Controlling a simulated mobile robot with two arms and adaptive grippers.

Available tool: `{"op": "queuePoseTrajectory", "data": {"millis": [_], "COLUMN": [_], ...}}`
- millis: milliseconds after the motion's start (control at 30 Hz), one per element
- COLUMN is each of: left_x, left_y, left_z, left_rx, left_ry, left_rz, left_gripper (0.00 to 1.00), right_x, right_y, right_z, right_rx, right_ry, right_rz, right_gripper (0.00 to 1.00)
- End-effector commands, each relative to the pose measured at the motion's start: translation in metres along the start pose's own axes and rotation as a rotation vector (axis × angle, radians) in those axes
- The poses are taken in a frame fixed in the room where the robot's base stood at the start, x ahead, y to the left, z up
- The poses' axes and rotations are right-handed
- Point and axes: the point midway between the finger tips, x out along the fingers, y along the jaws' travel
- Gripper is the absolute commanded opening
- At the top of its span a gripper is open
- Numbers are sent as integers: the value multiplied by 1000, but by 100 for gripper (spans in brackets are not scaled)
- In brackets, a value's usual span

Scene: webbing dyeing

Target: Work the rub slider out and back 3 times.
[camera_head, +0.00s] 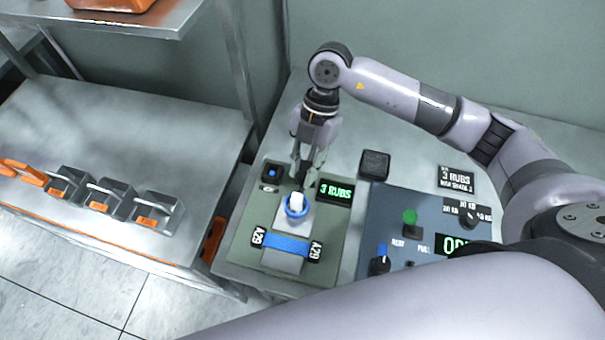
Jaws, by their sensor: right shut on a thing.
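The rub slider is a pale carriage (290,215) with a white knob (296,201) in a blue ring, on the green rub tester (250,240). My right gripper (298,183) points down and is shut on the top of the knob, at the end of the slider nearer the back wall. A blue webbing strip (287,246) lies across the tester in front of the slider, between two tags marked A29 (315,252). The tester's display (335,192) reads 3 RUBS. My left gripper is not in view.
A blue-grey panel (375,215) with knobs, a green button and a partly hidden display stands right of the tester. A small dark block (374,164) and a 3 RUBS sign (456,178) lie behind. A metal bench (100,130) at left holds several grey blocks with orange labels.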

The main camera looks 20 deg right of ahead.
Motion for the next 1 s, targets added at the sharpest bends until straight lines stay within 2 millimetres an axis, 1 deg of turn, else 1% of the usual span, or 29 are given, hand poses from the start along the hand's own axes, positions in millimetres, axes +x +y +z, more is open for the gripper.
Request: {"op": "queuePoseTrajectory", "data": {"millis": [33,100,167,233,300,367,400,467,533,633,700,800,900,1000], "left_x": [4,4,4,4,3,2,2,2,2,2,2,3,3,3], "left_y": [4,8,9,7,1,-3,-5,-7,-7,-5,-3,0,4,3], "left_z": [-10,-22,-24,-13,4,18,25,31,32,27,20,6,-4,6], "left_rx": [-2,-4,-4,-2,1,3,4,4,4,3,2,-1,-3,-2], "left_ry": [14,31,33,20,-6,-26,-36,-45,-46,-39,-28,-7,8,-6], "left_rz": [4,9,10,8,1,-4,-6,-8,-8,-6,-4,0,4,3], "left_gripper": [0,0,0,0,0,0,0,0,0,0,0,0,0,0], "right_x": [1,0,-1,-2,-2,-2,-2,-2,-1,-1,0,0,0,-1], "right_y": [2,2,2,2,2,2,3,3,2,2,2,2,1,2], "right_z": [6,10,12,12,11,11,11,10,10,10,9,9,9,9], "right_rx": [4,5,6,6,6,6,5,5,5,4,3,3,3,3], "right_ry": [-6,-8,-11,-12,-11,-10,-10,-9,-8,-7,-6,-5,-4,-4], "right_rz": [2,2,2,3,3,4,4,4,2,1,-1,-1,-2,-2], "right_gripper": [0,0,0,0,0,0,24,28,32,39,43,43,43,43]}}
